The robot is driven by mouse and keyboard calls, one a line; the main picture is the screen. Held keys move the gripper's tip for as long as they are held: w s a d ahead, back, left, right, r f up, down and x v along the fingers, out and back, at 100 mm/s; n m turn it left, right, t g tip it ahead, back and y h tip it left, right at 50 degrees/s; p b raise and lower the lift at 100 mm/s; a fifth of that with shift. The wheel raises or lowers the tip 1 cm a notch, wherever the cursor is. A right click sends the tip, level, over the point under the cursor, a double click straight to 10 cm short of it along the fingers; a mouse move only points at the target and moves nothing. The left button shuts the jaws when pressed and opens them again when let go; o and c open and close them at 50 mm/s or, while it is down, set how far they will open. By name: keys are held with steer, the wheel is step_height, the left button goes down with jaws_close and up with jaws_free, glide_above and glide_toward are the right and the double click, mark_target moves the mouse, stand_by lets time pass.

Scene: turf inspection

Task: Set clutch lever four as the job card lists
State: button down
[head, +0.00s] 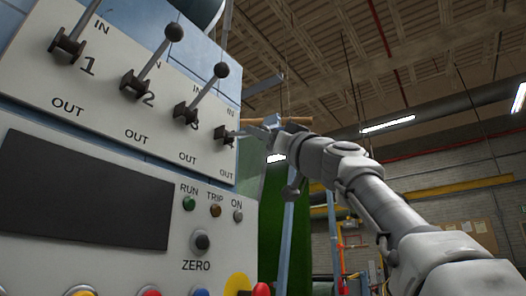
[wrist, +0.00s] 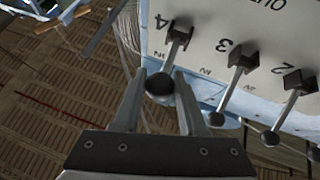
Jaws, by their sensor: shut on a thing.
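Clutch lever four (head: 230,135) is the rightmost of the row on the pale panel, beside a 4 in the wrist view. Its dark round knob (wrist: 160,86) is between the two fingers of my gripper (wrist: 160,78), which is shut on it. In the head view my gripper (head: 272,129) reaches in from the right and hides the knob. Lever four's shaft sticks out nearly level there, lower than its neighbours. Levers one (head: 68,38), two (head: 150,65) and three (head: 203,92) slant up toward IN. I cannot make out a job card.
Below the levers are a dark screen (head: 85,190), RUN, TRIP and ON lamps (head: 214,210), a ZERO knob (head: 201,241) and coloured buttons. In the wrist view, lever three (wrist: 238,80) stands close beside my right finger.

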steer(key=shift+w+a+f+b, duration=0.1)
steer(key=shift+f+b, duration=0.1)
steer(key=shift+f, duration=0.15)
steer(key=shift+w+a+f+b, duration=0.1)
steer(key=shift+f+b, duration=0.05)
steer(key=shift+f, duration=0.2)
steer(key=shift+w+a+f+b, duration=0.25)
steer(key=shift+f+b, duration=0.3)
steer(key=shift+b, duration=0.3)
steer(key=shift+w+a+f+b, duration=0.2)
steer(key=shift+f+b, duration=0.3)
steer(key=shift+b, duration=0.3)
steer(key=c, duration=0.8)
jaws_free()
steer(key=shift+a, duration=0.15)
steer(key=shift+o, duration=1.3)
steer(key=shift+w+a+f, duration=0.1)
steer(key=shift+w+a, duration=0.05)
steer(key=shift+o, duration=0.4)
steer(key=shift+s+d, duration=0.2)
